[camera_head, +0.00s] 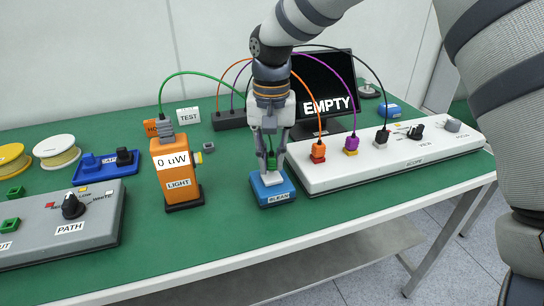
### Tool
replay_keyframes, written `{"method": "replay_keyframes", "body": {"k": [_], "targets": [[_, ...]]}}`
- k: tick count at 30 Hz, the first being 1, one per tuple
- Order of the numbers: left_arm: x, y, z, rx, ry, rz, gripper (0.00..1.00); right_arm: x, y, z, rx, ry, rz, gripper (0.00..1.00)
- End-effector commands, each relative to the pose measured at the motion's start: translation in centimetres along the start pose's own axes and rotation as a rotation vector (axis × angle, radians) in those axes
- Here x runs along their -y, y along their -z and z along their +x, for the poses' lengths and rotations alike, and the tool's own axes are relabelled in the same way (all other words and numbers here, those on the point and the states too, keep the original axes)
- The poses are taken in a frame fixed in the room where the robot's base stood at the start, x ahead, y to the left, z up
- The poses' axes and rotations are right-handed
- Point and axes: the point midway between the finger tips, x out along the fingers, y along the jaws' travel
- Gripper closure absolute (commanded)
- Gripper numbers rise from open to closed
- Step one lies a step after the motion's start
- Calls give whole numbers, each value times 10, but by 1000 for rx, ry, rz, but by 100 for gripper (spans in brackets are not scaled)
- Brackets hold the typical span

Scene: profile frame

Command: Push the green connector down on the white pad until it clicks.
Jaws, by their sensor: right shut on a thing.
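My right gripper (272,160) points straight down and is shut on the green connector (272,161), which is upright between its fingertips. Gripper and connector are over the blue box (271,194) labelled CLEAN, whose white pad (272,179) is on top, directly below the connector. The connector's lower end is at or just above the pad; I cannot tell whether they touch. The green cable (205,75) arches from the orange light meter (178,172), reading 0 uW, to behind the gripper. My left gripper is not in view.
A white panel (345,178) with orange, purple and black cables stands close on the right. A monitor (325,85) reading EMPTY is behind. The grey PATH box (60,228) and blue tray (97,175) are left. The green table (220,228) is clear in front.

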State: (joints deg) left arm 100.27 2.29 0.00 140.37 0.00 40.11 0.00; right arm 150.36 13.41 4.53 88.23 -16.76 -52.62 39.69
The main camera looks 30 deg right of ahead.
Motion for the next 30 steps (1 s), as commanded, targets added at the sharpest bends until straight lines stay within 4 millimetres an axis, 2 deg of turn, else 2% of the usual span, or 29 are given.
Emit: {"method": "replay_keyframes", "body": {"k": [30], "targets": [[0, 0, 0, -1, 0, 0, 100, 0, 0, 12, 1, -1, -1, 100]]}}
